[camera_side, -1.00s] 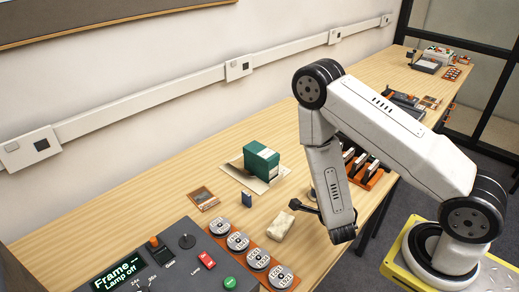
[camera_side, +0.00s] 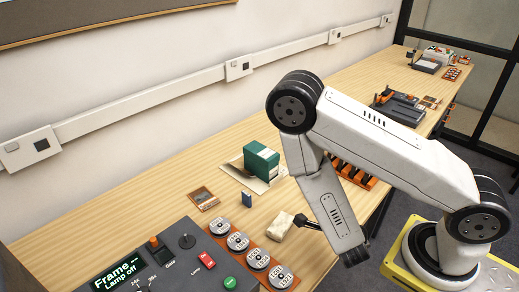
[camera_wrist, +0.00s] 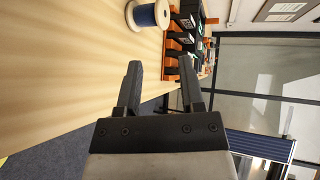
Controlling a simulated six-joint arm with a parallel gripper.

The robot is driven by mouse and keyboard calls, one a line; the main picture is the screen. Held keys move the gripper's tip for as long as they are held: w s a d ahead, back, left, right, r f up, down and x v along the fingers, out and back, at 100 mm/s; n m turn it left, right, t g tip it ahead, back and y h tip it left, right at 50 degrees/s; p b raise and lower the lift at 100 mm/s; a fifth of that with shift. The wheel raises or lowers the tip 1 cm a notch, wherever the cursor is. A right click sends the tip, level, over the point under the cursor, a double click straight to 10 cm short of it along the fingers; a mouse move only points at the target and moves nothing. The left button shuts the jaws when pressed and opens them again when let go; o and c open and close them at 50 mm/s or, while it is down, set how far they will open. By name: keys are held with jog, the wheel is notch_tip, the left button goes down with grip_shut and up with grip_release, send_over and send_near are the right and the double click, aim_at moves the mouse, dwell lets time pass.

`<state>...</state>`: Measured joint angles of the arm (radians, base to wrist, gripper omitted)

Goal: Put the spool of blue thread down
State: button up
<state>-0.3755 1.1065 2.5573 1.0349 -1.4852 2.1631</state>
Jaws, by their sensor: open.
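The spool of blue thread (camera_wrist: 148,14) shows at the top of the wrist view, cut by the frame edge. It has pale ends and blue thread, and is on the wooden table. My gripper (camera_wrist: 160,63) is open, with nothing between its two dark fingers. The spool lies beyond the fingertips, apart from them. In the side view I cannot make out the spool; my forearm covers part of the table. There a dark part of my gripper (camera_side: 306,221) shows left of the forearm.
An orange rack (camera_side: 352,174) stands behind my arm. A beige block (camera_side: 280,226) and a small blue item (camera_side: 246,200) lie to the left. A green box (camera_side: 261,160) stands farther back. A control panel (camera_side: 165,262) fills the near left. Bare table (camera_side: 165,180) lies along the wall.

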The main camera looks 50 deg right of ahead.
jog(key=shift+a, duration=0.1)
dwell(0.7)
jog(key=w+a+r+n+g+y, duration=0.35)
jog(key=w+a+n+y, duration=0.35)
jog(key=n, duration=0.6)
jog(key=s+d+r+n+g+y, duration=0.1)
jog(key=s+r+n+g, duration=0.3)
jog(key=r+n, duration=0.5)
jog(key=s+n+y, duration=0.1)
jog(key=n, duration=0.5)
jog(key=shift+r+y, duration=0.15)
jog(key=shift+y, duration=0.25)
